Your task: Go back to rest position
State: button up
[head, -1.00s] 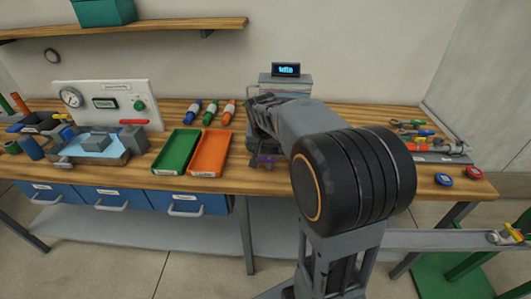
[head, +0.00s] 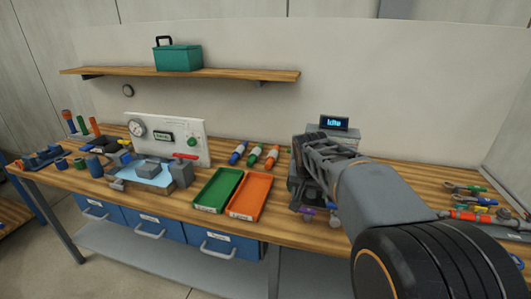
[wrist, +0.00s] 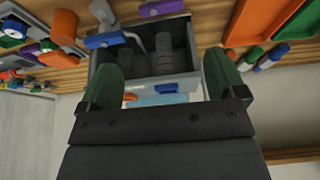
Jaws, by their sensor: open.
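My gripper (wrist: 163,78) shows in the wrist view with its two green-padded fingers spread wide apart and nothing between them. Beyond the fingers is a grey open bin (wrist: 188,57) holding several dark cylindrical pieces (wrist: 165,50); I cannot tell its distance from the fingertips. In the head view my arm reaches over the workbench (head: 395,180), and its wrist end is folded down right of the orange tray (head: 250,196). My fingers are mostly hidden there by the arm's own links.
A green tray (head: 217,190) lies beside the orange one. Colored bottles (head: 255,154), a gauge panel (head: 165,138) and a small display (head: 334,123) stand behind. Tools (head: 470,205) lie at the right. A shelf (head: 200,76) carries a teal box (head: 178,57).

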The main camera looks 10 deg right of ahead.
jog(key=s+a+f+n+y+p, duration=0.1)
jog(key=s+a+n+p, duration=0.1)
jog(key=s, duration=0.6)
jog(key=s+a+f+n+y+p, duration=0.1)
jog(key=s+a+n+p, duration=0.1)
jog(key=s+a+n, duration=0.2)
jog(key=s+a, duration=0.3)
jog(key=s, duration=0.2)
jog(key=shift+a+f, duration=0.2)
jog(key=shift+a, duration=0.05)
